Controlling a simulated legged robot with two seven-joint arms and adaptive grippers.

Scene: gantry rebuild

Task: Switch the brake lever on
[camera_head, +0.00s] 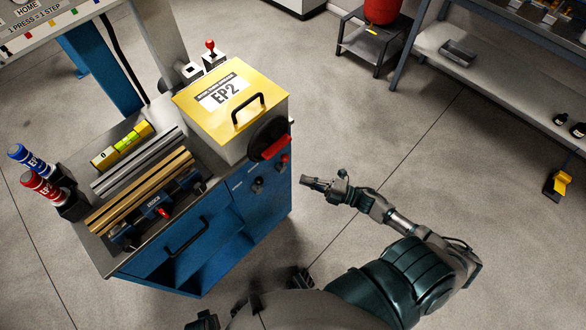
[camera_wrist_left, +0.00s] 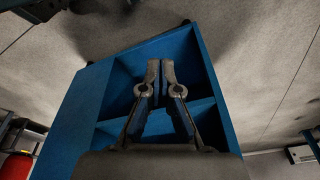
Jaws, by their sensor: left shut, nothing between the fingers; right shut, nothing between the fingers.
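A red handle (camera_head: 274,147) sits by a black disc on the right side of the blue cart (camera_head: 215,235). Below it are a smaller red handle (camera_head: 283,161) and a black knob (camera_head: 257,185). A red ball-topped lever (camera_head: 210,46) stands behind the yellow EP2 box. No readable label shows which is the brake lever. My right gripper (camera_head: 304,183) is shut and empty, to the right of the cart and apart from it. My left gripper (camera_wrist_left: 160,68) is shut and empty in the left wrist view, in front of the cart's open blue shelves.
The yellow EP2 box (camera_head: 225,92) with a black handle stands on the cart top. Metal bars, a yellow level (camera_head: 125,142) and blue and red bottles (camera_head: 38,183) are to its left. A shelf rack (camera_head: 480,65) stands at the right.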

